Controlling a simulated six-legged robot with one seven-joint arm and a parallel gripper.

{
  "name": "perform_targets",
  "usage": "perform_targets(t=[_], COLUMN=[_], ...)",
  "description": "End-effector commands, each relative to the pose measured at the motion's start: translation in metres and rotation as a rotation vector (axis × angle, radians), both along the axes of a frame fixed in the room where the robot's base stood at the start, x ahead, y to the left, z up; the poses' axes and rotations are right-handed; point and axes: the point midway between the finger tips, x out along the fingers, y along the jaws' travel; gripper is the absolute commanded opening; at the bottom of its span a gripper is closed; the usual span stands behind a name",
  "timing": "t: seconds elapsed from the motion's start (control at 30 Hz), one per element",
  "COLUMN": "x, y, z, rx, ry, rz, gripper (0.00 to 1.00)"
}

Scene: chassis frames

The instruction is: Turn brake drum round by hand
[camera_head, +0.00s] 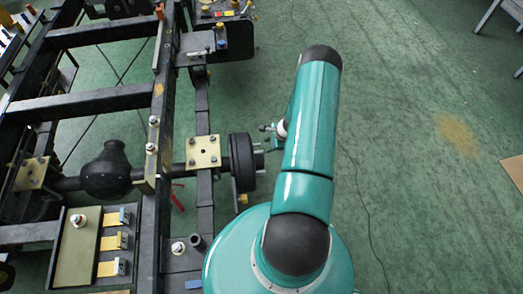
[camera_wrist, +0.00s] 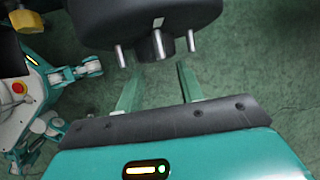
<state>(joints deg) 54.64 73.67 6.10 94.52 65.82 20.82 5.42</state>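The brake drum (camera_head: 241,163) is a dark round drum at the right end of the axle, just left of my arm, with studs on its outer face. In the head view my arm hides most of the gripper.
The black chassis frame (camera_head: 110,102) with its axle (camera_head: 70,184) fills the left. A parts tray (camera_head: 78,245) sits at lower left, and a black box with colored caps (camera_head: 222,35) at the top. The green floor (camera_head: 420,110) to the right is mostly clear.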

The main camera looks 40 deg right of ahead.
Motion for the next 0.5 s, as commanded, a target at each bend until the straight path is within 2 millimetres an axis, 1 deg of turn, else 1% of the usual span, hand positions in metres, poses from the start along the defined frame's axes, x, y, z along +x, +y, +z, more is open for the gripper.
perform_targets(t=[0.03, 0.23, 0.33, 0.5], x=[0.004, 0.018, 0.023, 0.028], y=[0.004, 0.014, 0.017, 0.02], z=[-0.01, -0.043, -0.053, -0.062], rx=[0.003, 0.001, 0.001, 0.001], ry=[0.0, 0.0, 0.0, -0.001], rz=[0.003, 0.004, 0.004, 0.003], gripper=[0.38, 0.38, 0.38, 0.38])
